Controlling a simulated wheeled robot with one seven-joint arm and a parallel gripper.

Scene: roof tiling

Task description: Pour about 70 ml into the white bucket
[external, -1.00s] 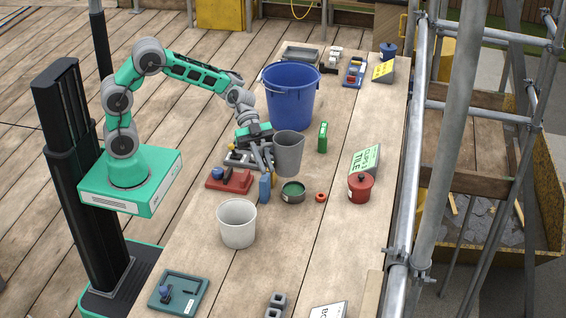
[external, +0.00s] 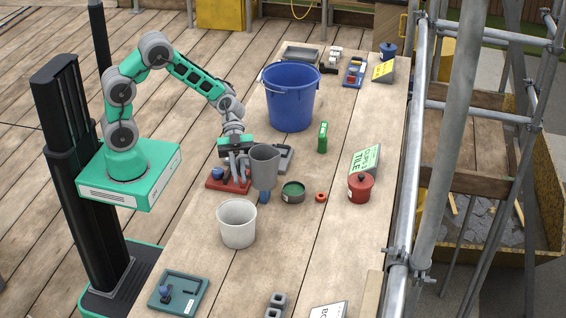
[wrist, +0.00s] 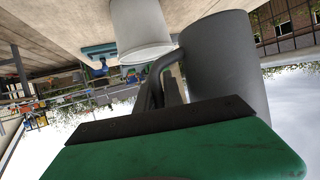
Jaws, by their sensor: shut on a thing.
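The white bucket (external: 237,226) stands upright on the plank table, nearer the camera than my gripper. It also shows in the wrist view (wrist: 140,28). My gripper (external: 242,170) is shut on the handle of a grey jug (external: 265,168). The jug also fills the right of the wrist view (wrist: 217,65). It is held above the table, roughly upright, behind and a little right of the white bucket and apart from it. The insides of the jug and the white bucket are not clear enough to show any liquid.
A blue bucket (external: 291,98) stands behind. A red tool tray (external: 228,181) lies beside the gripper, and a green tin (external: 293,191), red ring (external: 320,197) and red pot (external: 360,187) are to the right. A teal tray (external: 178,292) lies in front. Table right of the white bucket is clear.

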